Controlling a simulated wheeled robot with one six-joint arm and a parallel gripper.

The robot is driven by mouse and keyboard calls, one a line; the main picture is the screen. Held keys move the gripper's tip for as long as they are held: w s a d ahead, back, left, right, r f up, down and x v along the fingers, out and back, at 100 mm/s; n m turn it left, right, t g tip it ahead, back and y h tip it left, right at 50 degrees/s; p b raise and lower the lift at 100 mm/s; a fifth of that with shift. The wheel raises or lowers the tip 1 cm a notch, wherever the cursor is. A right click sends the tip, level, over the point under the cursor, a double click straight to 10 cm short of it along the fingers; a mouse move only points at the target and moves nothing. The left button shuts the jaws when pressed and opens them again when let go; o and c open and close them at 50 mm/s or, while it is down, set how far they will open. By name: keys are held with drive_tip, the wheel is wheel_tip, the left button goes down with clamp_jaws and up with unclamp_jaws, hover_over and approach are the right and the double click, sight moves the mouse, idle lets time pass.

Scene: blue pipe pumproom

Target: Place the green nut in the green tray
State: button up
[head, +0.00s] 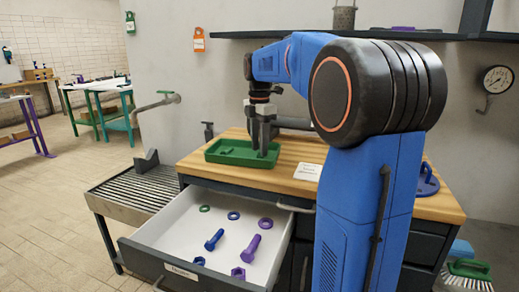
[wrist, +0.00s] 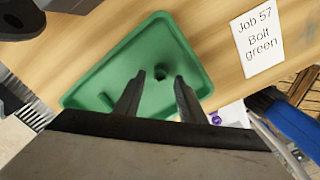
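The green tray (head: 215,156) lies on the wooden worktop; in the wrist view its rim (wrist: 190,50) fills the middle. My gripper (head: 262,155) points down over the tray's right part. In the wrist view my gripper's fingers (wrist: 158,84) are apart with nothing clamped between them. A small dark green piece (wrist: 160,72) lies in the tray between the fingertips, touching neither; it may be the green nut, but its shape is unclear. Another small green piece (wrist: 107,100) lies in the tray to the left, also unclear.
The open drawer (head: 150,240) below holds a green ring (head: 204,208), a blue bolt (head: 214,239), a purple bolt (head: 251,247) and several other rings and nuts. A card (wrist: 259,38) reading "Job 57 Bolt green" lies right of the tray. A wall shelf (head: 400,35) hangs above.

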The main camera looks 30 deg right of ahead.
sight(259, 154)
wheel_tip(259, 154, up, 11)
drive_tip(key=shift+f, duration=0.15)
idle(0.7)
